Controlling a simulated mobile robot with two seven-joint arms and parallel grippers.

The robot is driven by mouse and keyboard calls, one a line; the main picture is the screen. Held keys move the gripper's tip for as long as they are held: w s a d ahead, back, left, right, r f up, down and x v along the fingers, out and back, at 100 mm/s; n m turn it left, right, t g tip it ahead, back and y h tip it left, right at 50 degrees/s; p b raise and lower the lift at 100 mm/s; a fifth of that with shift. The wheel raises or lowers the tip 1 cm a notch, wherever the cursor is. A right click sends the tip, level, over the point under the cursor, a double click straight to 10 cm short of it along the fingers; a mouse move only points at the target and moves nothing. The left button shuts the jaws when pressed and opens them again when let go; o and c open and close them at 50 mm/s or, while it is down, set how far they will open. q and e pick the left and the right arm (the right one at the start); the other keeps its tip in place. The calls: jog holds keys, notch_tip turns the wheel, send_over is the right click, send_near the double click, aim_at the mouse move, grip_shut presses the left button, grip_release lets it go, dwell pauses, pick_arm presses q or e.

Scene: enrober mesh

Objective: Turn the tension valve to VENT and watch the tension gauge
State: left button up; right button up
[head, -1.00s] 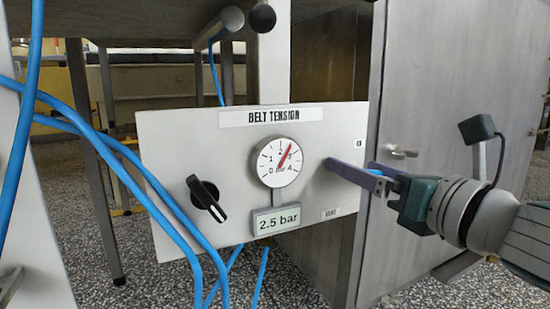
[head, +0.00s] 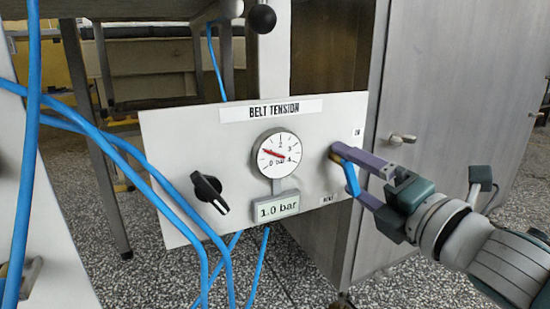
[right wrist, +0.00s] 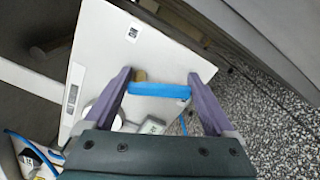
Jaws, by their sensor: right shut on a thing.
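The pale belt tension panel (head: 235,115) faces me. Its round tension gauge (head: 278,155) has the red needle pointing left, near 1. The display (head: 276,207) below reads 1.0 bar. The tension valve's blue lever (head: 351,180) is at the panel's right side and slants down towards the lower label (head: 328,199), which looks like VENT. My right gripper (head: 346,171) is shut on the lever, its fingers on either side of it. In the right wrist view the blue lever (right wrist: 160,90) spans between the fingers (right wrist: 158,84). My left gripper is out of view.
A black knob (head: 209,192) is on the panel's left. Blue hoses (head: 150,177) hang in front of the panel's left side. A grey cabinet door (head: 455,90) with a handle (head: 402,139) stands close on the right. A black ball knob (head: 262,18) is above.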

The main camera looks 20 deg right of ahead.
jog(key=m+p, duration=0.1)
jog(key=m, duration=0.1)
jog(key=a+m, duration=0.1)
jog(key=m, duration=0.1)
jog(key=shift+f+m+p, duration=0.2)
jog(key=shift+m+p, duration=0.2)
dwell(0.4)
jog(key=o, duration=1.1)
jog(key=shift+c, duration=0.2)
jog(key=shift+s, duration=0.1)
